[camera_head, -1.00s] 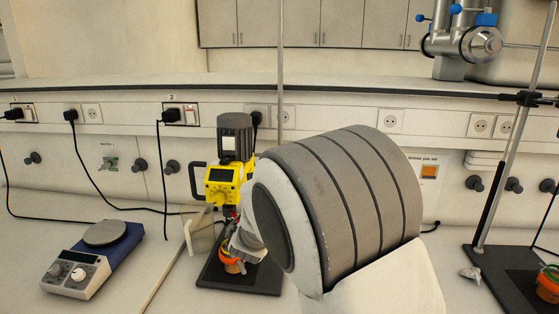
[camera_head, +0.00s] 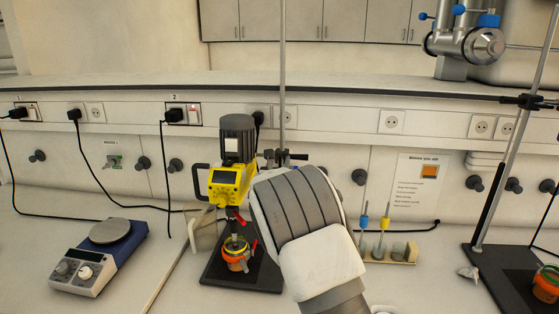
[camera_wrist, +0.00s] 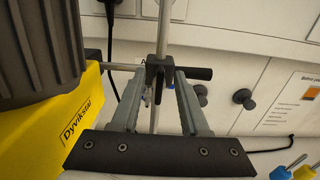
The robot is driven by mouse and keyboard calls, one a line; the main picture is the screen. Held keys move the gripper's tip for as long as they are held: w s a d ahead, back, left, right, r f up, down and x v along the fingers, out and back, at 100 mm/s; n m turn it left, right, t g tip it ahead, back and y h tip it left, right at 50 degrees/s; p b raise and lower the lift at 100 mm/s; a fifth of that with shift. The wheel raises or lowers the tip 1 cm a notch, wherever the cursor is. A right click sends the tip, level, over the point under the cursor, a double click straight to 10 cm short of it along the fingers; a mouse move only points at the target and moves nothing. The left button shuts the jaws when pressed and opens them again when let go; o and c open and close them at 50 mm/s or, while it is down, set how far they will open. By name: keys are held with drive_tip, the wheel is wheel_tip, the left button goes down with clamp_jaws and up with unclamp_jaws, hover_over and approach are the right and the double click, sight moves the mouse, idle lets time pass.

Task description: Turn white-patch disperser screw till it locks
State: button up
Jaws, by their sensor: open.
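The yellow disperser (camera_head: 226,185) with its dark ribbed motor stands upright on a black base left of my arm. In the wrist view its yellow side (camera_wrist: 75,125) fills the left. A black clamp (camera_wrist: 158,70) sits on the upright metal rod behind it, with a dark knobbed bar (camera_wrist: 197,73) pointing right. I cannot make out a white patch on any screw. My gripper (camera_wrist: 162,78) is open, its grey fingers on either side of the clamp and rod; contact cannot be told. In the head view my own wrist hides the fingers.
An orange jar (camera_head: 236,259) stands under the disperser. A hotplate stirrer (camera_head: 88,268) is at left. A small rack (camera_head: 388,257) with blue and yellow tools is right of my arm. Another stand base (camera_head: 500,278) is far right. Bench between them is mostly clear.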

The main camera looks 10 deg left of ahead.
drive_tip(key=shift+w, duration=0.1)
drive_tip(key=shift+c, duration=0.3)
clamp_jaws()
drive_tip(key=shift+f+b, duration=0.25)
drive_tip(key=shift+b, duration=0.2)
